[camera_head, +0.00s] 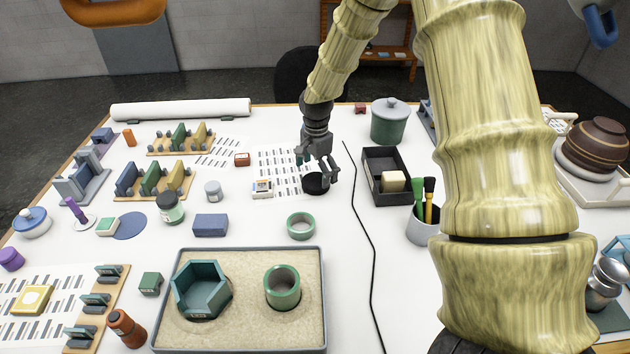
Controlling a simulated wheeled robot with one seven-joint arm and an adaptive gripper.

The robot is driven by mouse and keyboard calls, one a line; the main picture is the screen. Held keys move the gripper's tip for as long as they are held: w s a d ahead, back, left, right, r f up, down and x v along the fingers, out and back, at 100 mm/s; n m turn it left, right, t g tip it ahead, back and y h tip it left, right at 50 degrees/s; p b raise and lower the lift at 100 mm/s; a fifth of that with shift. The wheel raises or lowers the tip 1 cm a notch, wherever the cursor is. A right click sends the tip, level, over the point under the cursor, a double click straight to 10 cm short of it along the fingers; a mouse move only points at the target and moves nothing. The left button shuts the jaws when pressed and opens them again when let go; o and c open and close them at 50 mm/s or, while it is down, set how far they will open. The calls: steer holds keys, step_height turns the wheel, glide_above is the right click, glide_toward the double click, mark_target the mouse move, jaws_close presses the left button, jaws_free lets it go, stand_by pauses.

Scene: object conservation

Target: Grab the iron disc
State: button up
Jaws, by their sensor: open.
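My gripper (317,166) is open and points down over the middle of the white table. A dark, round, disc-like piece (316,184) lies right below it, between or just under the fingertips. This looks like the iron disc, though the fingers hide part of its top edge. I cannot tell whether the fingers touch it. No label on it can be read.
A green ring (301,226) lies in front of the gripper. A black tray (374,184) with a beige block stands to the right, past a black cable (356,215). A small white device (262,188) lies to the left. A sand tray (240,297) fills the front.

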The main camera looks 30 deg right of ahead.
mark_target(316, 180)
steer(key=shift+s+f, duration=0.2)
steer(key=shift+s, duration=0.05)
steer(key=shift+w+f+p, duration=0.2)
steer(key=shift+f+p, duration=0.05)
steer(key=shift+f, duration=0.45)
steer(key=shift+w+f+p, duration=0.2)
steer(key=shift+f+p, duration=0.05)
steer(key=shift+f, duration=0.4)
steer(key=shift+s+r, duration=0.15)
steer(key=shift+s, duration=0.1)
steer(key=shift+w, duration=0.2)
steer(key=c, duration=1.8)
